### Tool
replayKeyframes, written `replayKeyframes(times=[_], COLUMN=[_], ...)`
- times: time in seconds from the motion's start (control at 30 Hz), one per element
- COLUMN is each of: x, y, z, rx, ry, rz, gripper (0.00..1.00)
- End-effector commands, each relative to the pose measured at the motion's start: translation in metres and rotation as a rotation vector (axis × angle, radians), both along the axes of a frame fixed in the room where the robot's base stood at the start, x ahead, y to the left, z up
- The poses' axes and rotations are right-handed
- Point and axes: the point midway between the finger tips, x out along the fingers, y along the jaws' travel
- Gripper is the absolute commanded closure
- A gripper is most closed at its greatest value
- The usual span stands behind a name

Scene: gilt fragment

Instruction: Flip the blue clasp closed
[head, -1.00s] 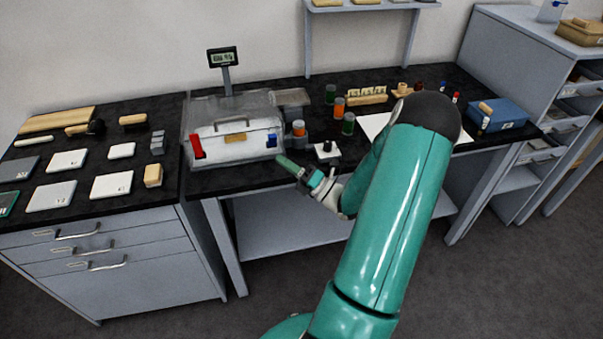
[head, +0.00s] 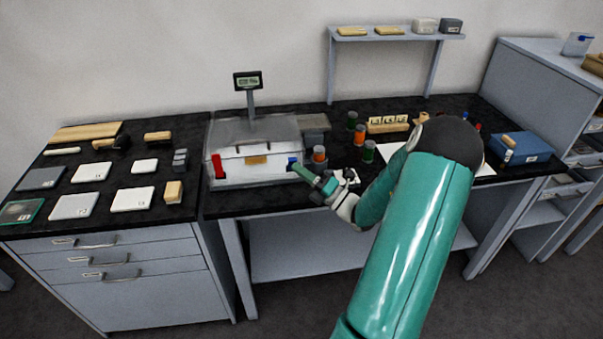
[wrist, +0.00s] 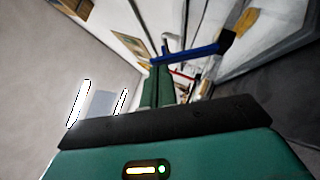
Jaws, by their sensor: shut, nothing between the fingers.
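A clear-lidded white box (head: 238,174) stands on the black worktop, with a red clasp (head: 217,166) at its front left and a blue clasp (head: 291,162) at its front right. My gripper (head: 299,170) is shut and empty, its green fingers right at the blue clasp. In the wrist view the blue clasp (wrist: 193,52) shows as a long bar just past my fingertips (wrist: 160,70). I cannot tell whether they touch, and the fingers partly cover the clasp in the head view.
Jars with orange and green contents (head: 319,154) stand right of the box, close to my gripper. A small display on a post (head: 248,81) rises behind the box. White tiles (head: 132,199) lie on the left worktop. A blue box (head: 520,147) is far right.

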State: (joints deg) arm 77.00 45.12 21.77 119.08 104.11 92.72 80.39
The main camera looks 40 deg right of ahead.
Motion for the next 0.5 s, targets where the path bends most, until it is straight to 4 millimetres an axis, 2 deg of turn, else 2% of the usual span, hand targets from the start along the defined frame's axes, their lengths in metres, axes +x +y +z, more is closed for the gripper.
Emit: replayKeyframes(times=[0.5], x=[0.017], y=[-0.011], z=[0.022], rx=[0.200], ry=[0.300], rz=[-0.002], gripper=[1.00])
